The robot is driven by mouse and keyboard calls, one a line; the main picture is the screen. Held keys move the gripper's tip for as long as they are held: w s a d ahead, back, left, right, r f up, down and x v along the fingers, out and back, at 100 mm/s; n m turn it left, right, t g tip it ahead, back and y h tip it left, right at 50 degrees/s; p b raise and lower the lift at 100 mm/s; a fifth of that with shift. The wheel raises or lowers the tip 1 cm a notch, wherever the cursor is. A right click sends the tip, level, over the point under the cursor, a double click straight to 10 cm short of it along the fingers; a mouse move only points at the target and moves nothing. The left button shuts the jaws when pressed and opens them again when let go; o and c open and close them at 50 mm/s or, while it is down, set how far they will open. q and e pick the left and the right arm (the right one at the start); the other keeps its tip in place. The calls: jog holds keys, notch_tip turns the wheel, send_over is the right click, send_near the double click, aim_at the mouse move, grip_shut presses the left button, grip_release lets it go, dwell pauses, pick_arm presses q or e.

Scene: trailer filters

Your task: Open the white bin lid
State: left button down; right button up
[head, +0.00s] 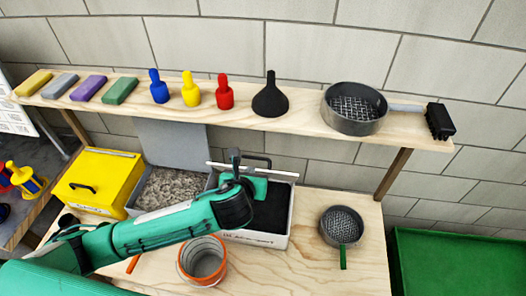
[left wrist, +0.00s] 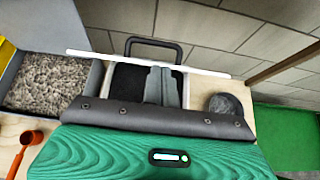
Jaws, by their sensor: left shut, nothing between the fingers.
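The white bin (head: 263,239) stands on the wooden table, and its dark contents (head: 274,208) show from above. Its white lid (head: 284,174) is up off the opening at the bin's back side, seen nearly edge-on as a thin strip with a black handle behind it. The lid (left wrist: 205,71) and handle (left wrist: 152,42) also show in the left wrist view. My left gripper (head: 235,157) is shut and empty, over the bin close to the lid. Its grey fingers (left wrist: 160,85) overlap the bin opening in the wrist view; I cannot tell whether they touch the lid. My right gripper is not in view.
A grey bin of gravel (head: 172,187) with its lid raised and a closed yellow bin (head: 99,183) stand left. A shelf (head: 300,110) with funnel, sieve and bottles runs above.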

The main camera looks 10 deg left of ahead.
pick_arm(q)
jog(key=p, duration=0.3)
send_near(257, 158)
jog(key=x, duration=0.4)
jog(key=shift+f, duration=0.15)
jog(key=shift+x, duration=0.8)
jog(key=shift+w+d+f, duration=0.1)
jog(key=shift+w+f, duration=0.15)
jog(key=shift+r, duration=0.15)
